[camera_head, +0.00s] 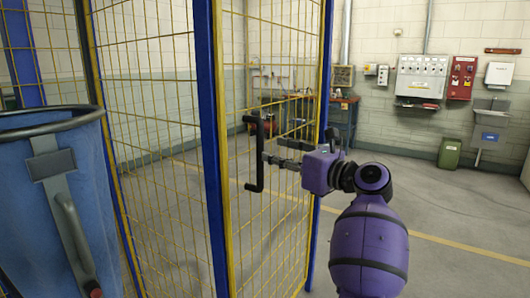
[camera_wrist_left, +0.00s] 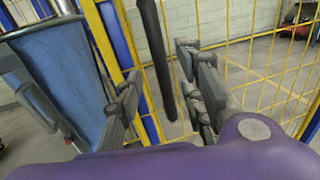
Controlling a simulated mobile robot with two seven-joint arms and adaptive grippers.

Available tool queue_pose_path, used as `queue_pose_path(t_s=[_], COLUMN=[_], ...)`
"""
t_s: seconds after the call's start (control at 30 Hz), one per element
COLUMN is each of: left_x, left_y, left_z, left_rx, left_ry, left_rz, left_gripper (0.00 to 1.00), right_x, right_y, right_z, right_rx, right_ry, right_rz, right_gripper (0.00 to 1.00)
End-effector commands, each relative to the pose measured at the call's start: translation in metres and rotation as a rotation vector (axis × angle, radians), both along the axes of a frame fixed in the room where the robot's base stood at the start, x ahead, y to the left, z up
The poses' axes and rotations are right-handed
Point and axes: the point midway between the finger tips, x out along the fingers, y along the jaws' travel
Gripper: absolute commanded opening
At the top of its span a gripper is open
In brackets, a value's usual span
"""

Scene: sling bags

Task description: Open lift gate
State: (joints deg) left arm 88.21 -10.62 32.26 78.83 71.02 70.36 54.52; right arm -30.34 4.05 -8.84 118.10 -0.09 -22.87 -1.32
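The lift gate (camera_head: 285,215) is a yellow wire-mesh panel between blue posts in the head view. Its left edge lies against a blue post (camera_head: 210,120), and it looks shut. A black upright bar handle (camera_head: 255,175) is on the gate near that edge. My left gripper (camera_head: 272,151) is open just right of the handle, its fingers pointing at the bar. In the left wrist view the handle (camera_wrist_left: 154,50) stands between the two spread fingers of the left gripper (camera_wrist_left: 158,68), apart from both. How deep the bar sits between them is unclear. My right gripper is not in view.
A blue bin-like container (camera_head: 60,210) with a dark rim stands at the left, in front of more mesh fence (camera_head: 150,100). A workbench (camera_head: 345,110) and a green bin (camera_head: 449,152) stand at the back. The floor (camera_head: 450,205) on the right is clear.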

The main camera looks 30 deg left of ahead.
Motion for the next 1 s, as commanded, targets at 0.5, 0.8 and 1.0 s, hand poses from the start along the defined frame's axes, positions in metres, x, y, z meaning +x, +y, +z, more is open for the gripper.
queue_pose_path(t_s=[0.5,0.8,1.0], left_x=[-0.015,-0.015,-0.005], left_y=[-0.052,-0.052,-0.055], left_z=[0.0,0.0,0.011], left_rx=[0.0,0.0,0.064], left_ry=[0.001,0.001,0.058], left_rz=[0.002,0.001,-0.04], left_gripper=[0.36,0.36,0.36], right_x=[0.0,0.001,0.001], right_y=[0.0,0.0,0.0], right_z=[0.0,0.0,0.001], right_rx=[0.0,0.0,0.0], right_ry=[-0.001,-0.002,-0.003], right_rz=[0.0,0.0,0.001], right_gripper=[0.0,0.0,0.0])
